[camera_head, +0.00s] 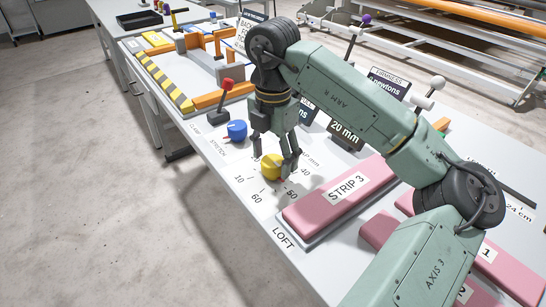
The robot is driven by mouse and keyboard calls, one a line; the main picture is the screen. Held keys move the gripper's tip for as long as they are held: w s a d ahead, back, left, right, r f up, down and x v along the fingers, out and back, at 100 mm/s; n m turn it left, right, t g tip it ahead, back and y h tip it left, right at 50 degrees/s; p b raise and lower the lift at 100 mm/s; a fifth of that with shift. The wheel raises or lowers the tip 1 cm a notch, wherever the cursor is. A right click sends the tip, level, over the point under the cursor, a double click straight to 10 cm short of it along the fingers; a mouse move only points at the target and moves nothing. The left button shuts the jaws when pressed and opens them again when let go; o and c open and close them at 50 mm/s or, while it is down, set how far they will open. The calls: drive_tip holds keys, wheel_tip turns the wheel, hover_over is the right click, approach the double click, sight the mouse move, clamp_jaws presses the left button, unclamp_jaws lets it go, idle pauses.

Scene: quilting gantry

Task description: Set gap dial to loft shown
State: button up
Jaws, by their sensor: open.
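A yellow dial (272,167) sits on the light bench top, with printed numbers around it; 10, 60, 50 and 40 are readable, and "mm" shows partly. Its pointer direction is too small to tell. My gripper (274,158) is open and low over the dial, with its fingers on either side; I cannot tell whether they touch it. A dark sign reading "20 mm" (345,131) stands behind, to the right of the gripper. The word LOFT (283,238) is printed on the bench near a pink pad labelled STRIP 3 (335,200).
A blue knob (237,130) and a red-topped lever (224,88) stand left of my gripper. More pink pads (497,260) lie to the right. A FIRMNESS sign (388,82) and a white-knobbed lever (428,92) stand behind my arm.

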drive_tip(key=shift+f, duration=0.75)
drive_tip(key=shift+c, duration=0.4)
drive_tip(key=c, duration=1.1)
